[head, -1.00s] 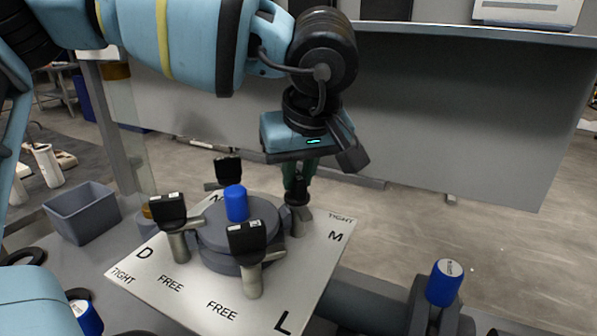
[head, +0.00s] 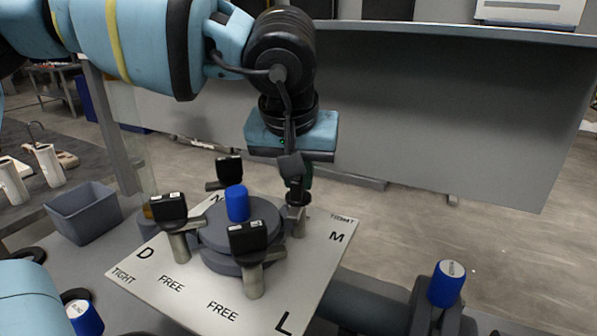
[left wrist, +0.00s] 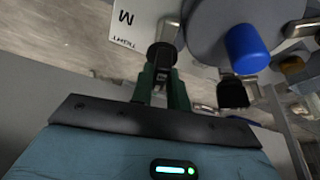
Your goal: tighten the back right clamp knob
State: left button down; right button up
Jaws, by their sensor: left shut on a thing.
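The back right clamp knob (head: 296,196) is dark and stands on a grey post at the plate's corner by the letter M and the word TIGHT. My left gripper (head: 297,180) points down from above and is shut on this knob. In the left wrist view the knob (left wrist: 163,54) sits between the green fingers (left wrist: 161,82). The fingers and wrist partly hide it in the head view. The round grey filter body (head: 229,219) with a blue cap (head: 237,203) stands beside it. My right gripper is not in view.
Three other black clamp knobs stand around the body: back left (head: 229,170), front left (head: 169,207) and front right (head: 247,237). The white plate (head: 185,304) carries letters and FREE and TIGHT marks. A grey bin (head: 84,213) stands left. A blue-capped item (head: 447,283) is at right.

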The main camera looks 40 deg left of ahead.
pick_arm(q)
jog(key=m+h, duration=0.1)
jog(key=m, duration=0.1)
jog(key=m+p, duration=0.1)
jog(key=m, duration=0.1)
jog(key=shift+a+m+t+h, duration=0.15)
jog(key=shift+m+t+h, duration=0.15)
jog(key=shift+h, duration=0.1)
jog(key=m+h, duration=0.1)
jog(key=m, duration=0.1)
jog(key=shift+m, duration=0.3)
jog(key=m+h+p, duration=0.1)
jog(key=m, duration=0.2)
jog(key=shift+a, duration=0.15)
jog(key=shift+m+g+h, duration=0.3)
jog(key=shift+m+g, duration=0.1)
jog(key=shift+m, duration=0.4)
jog(key=c, duration=1.4)
grip_release()
jog(key=shift+o, duration=0.2)
